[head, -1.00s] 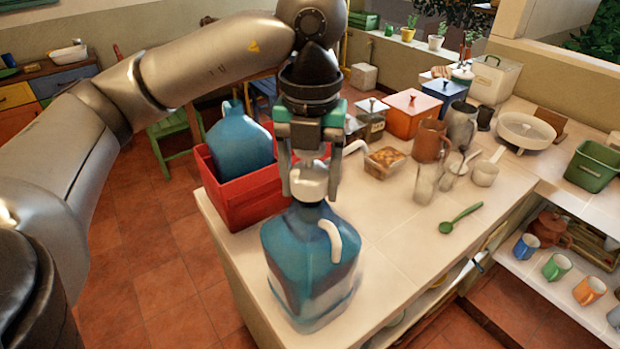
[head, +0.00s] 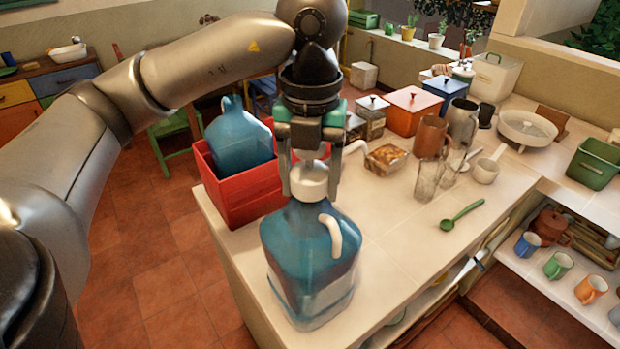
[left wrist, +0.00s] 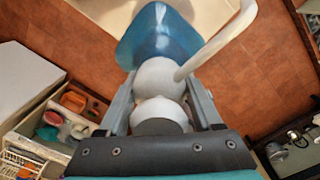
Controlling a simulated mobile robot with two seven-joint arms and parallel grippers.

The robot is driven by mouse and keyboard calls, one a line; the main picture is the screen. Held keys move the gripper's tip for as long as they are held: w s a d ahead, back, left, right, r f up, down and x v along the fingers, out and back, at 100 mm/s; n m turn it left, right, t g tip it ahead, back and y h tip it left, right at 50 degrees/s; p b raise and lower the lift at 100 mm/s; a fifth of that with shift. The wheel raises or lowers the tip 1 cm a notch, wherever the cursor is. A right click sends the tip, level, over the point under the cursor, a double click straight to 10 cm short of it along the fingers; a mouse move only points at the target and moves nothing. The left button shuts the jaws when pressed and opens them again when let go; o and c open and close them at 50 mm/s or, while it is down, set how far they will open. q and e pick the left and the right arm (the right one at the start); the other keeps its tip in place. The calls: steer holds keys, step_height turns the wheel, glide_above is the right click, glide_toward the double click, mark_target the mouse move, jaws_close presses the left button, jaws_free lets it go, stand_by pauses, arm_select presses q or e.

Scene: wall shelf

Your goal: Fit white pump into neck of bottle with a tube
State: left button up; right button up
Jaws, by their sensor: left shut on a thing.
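A blue square-sided bottle (head: 300,265) stands upright near the front edge of the counter. It also shows in the left wrist view (left wrist: 155,38). My left gripper (head: 309,190) is directly above the bottle, fingers pointing down, shut on the white pump (head: 311,178). In the left wrist view the white pump (left wrist: 160,80) sits between the two fingers over the bottle top. The pump's collar is at the neck; the tube and the neck opening are hidden. My right gripper is not in view.
A red crate (head: 245,195) holding another blue bottle (head: 238,138) stands close behind left. A food dish (head: 386,157), a brown pitcher (head: 430,138), glasses and a green spoon (head: 462,214) lie to the right. The counter right of the bottle is clear.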

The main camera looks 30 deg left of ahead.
arm_select(q)
steer(key=shift+f, duration=0.25)
steer(key=o, duration=1.5)
steer(key=shift+r, duration=0.1)
step_height(320, 180, up, 15)
steer(key=p, duration=0.4)
steer(key=shift+r, duration=0.1)
